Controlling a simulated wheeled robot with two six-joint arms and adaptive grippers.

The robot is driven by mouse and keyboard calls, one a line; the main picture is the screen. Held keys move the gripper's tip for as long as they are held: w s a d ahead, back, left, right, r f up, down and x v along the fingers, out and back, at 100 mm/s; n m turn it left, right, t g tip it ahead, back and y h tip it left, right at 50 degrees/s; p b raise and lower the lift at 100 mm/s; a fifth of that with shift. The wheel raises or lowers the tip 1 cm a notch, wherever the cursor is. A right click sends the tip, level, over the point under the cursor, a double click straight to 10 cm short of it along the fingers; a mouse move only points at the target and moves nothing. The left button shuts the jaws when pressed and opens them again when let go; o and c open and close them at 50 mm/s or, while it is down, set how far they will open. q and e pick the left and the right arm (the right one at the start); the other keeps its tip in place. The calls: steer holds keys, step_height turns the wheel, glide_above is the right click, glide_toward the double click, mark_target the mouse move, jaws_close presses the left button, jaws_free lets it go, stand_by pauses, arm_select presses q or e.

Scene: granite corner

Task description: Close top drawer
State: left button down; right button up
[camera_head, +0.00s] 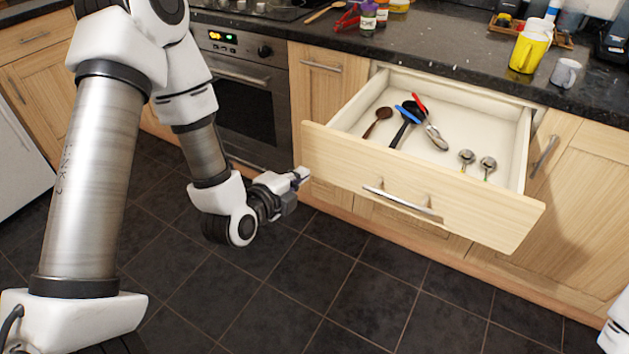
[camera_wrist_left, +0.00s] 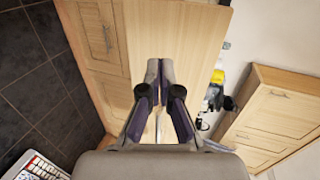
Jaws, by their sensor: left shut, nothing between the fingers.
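The top drawer (camera_head: 420,190) is pulled far out below the dark counter, with a pale wood front and a metal bar handle (camera_head: 402,203). Inside lie a wooden spoon (camera_head: 378,122), utensils with blue and red handles, and small metal spoons. My left gripper (camera_head: 303,175) is shut and empty, beside the left end of the drawer front in the head view; I cannot tell if it touches. In the left wrist view the gripper fingers (camera_wrist_left: 159,90) point at a pale wood panel. My right gripper is not in view.
An oven (camera_head: 240,95) stands left of the drawer. The dark tiled floor (camera_head: 330,270) in front is clear.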

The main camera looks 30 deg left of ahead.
mark_target(321, 157)
arm_select(q)
steer(key=x, duration=0.2)
steer(key=p+x, duration=0.1)
steer(key=r+x, duration=0.1)
steer(key=x, duration=0.1)
steer(key=shift+w+f, duration=0.1)
steer(key=shift+w, duration=0.7)
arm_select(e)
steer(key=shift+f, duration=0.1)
